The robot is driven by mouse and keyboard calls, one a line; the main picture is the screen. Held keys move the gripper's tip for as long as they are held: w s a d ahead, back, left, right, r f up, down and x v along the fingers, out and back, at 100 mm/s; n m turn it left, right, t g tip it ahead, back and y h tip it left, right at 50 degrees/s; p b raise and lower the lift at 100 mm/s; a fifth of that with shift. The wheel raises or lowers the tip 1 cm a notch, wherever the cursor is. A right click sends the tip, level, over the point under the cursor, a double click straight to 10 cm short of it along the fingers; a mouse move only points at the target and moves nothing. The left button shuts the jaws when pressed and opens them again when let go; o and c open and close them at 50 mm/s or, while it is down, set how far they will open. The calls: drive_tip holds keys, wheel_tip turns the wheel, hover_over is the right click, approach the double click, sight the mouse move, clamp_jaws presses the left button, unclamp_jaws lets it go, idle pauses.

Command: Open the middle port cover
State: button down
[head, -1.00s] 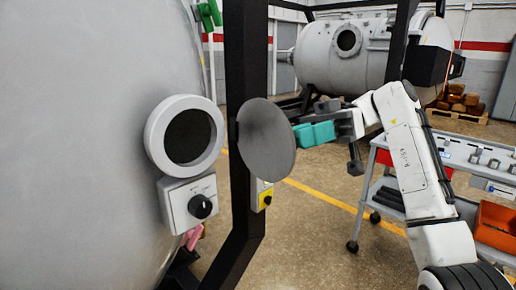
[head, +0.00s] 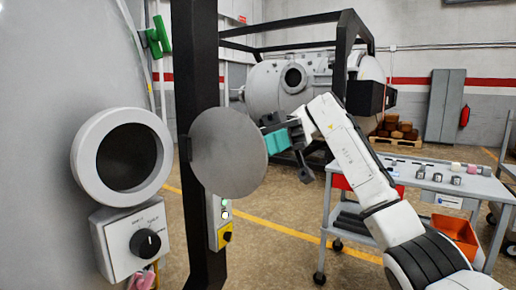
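The port ring (head: 77,160) on the large grey furnace wall stands uncovered at the left, with a dark opening inside it. Its round grey cover (head: 229,154) is swung out to the right of the ring, in front of a black post. My gripper (head: 277,141) has teal fingers and is at the right edge of the cover, partly hidden by it. I cannot tell whether the fingers touch the cover or how far apart they are.
A control box with a black knob (head: 146,243) sits below the port. The black frame post (head: 196,60) stands behind the cover. A grey cart (head: 460,184) with small parts is at the right. A second furnace (head: 270,90) stands behind. Yellow-lined floor is open between.

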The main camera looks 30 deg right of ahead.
sight(244, 128)
drive_tip(key=c, duration=0.8)
unclamp_jaws()
drive_tip(key=shift+f, duration=0.1)
wheel_tip(244, 128, up, 4)
drive_tip(key=shift+s+f, duration=0.15)
drive_tip(key=s+r, duration=0.3)
drive_tip(key=s, duration=0.1)
drive_tip(key=s+r, duration=0.3)
drive_tip(key=s, duration=0.2)
drive_tip(key=s+r, duration=0.3)
drive_tip(key=s, duration=0.1)
drive_tip(key=shift+s+r, duration=0.15)
drive_tip(key=shift+s, duration=0.2)
